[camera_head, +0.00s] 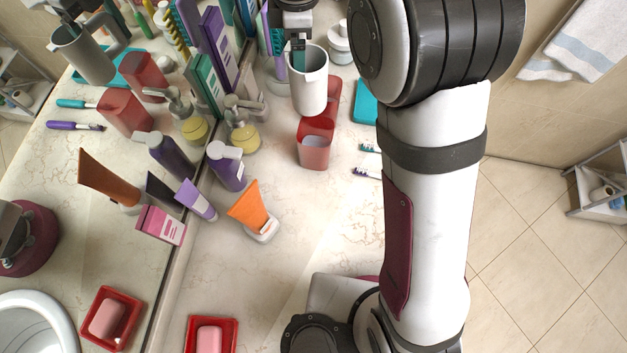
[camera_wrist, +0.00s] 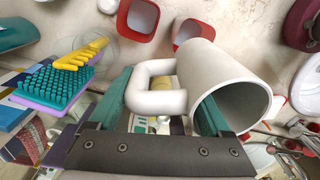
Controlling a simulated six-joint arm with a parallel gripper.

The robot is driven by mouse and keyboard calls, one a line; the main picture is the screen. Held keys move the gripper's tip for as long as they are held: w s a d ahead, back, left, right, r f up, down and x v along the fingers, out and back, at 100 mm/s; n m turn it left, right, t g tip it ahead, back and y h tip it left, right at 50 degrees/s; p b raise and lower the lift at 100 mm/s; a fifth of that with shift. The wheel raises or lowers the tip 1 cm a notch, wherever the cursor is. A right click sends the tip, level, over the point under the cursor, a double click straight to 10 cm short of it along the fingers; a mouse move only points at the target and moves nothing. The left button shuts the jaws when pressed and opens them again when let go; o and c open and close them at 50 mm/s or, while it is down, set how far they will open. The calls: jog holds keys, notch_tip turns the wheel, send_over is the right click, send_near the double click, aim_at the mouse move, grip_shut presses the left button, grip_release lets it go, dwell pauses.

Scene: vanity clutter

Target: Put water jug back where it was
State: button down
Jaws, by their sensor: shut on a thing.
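The water jug (camera_head: 309,90) is a pale grey-white cup shape with a thick loop handle. My gripper (camera_head: 298,48) is shut on the jug at its handle side and rim. In the wrist view, the jug (camera_wrist: 200,75) lies across the picture with its mouth toward the lower right. One teal finger of my gripper (camera_wrist: 160,110) is outside by the handle, and the other reaches into the mouth.
A teal flat item (camera_head: 365,103) lies to the right, with toothbrushes (camera_head: 368,148) below. Soap pumps, bottles (camera_head: 226,168) and an orange tube (camera_head: 249,206) stand left, along the mirror. The front counter is clearer.

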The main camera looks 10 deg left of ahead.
jog(key=s+d+n, duration=0.1)
jog(key=s+n, duration=0.3)
jog(key=s, duration=0.9)
jog(key=f, duration=1.8)
jog(key=shift+d+f, duration=0.2)
jog(key=shift+f, duration=0.05)
jog(key=shift+f, duration=0.1)
grip_release()
